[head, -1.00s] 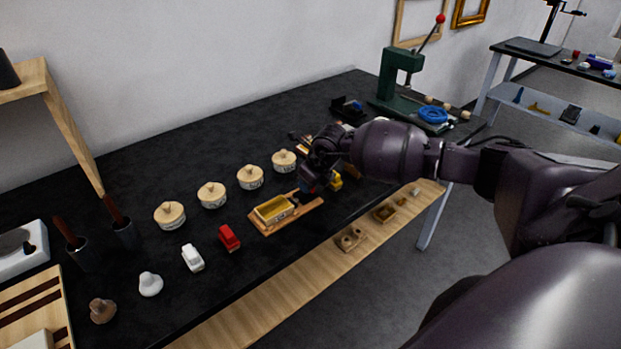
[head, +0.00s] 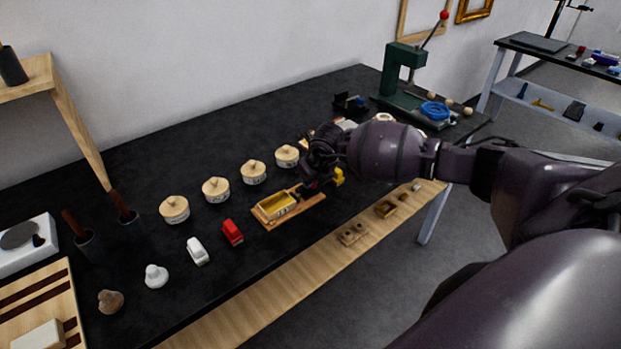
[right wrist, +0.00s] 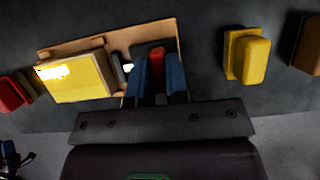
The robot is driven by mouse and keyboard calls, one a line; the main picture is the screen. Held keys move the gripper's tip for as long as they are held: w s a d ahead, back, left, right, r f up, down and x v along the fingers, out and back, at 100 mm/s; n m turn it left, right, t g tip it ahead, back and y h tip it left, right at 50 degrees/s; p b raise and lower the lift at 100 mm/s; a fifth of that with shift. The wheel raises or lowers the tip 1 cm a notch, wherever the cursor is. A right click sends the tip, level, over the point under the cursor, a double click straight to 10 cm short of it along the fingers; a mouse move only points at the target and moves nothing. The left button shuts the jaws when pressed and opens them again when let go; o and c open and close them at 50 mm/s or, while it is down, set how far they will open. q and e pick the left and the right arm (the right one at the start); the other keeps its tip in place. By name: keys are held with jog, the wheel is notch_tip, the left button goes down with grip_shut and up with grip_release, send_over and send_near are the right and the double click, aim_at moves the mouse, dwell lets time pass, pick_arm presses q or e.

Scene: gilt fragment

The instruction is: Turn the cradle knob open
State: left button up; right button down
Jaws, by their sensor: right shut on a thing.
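The cradle is a flat wooden base (head: 268,222) near the front of the black bench, with a yellow, gold-topped block (head: 277,205) on its left part. In the right wrist view the base (right wrist: 120,38) and the block (right wrist: 80,78) show at upper left. My right gripper (head: 308,187) is over the right end of the base. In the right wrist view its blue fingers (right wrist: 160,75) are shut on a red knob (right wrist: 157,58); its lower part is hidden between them. A small dark part with a pale spot (right wrist: 128,68) sits between block and fingers. My left gripper is not in view.
Several round lidded pots (head: 216,190) stand in a row behind the cradle. A red car-shaped block (head: 232,232) is left of it, and a yellow block (right wrist: 248,55) is right of my fingers. A green press (head: 402,80) stands at the back right.

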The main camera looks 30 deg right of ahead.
jog(key=c, duration=1.1)
grip_release()
jog(key=v, duration=1)
jog(key=shift+s+r, duration=0.15)
jog(key=shift+r, duration=0.2)
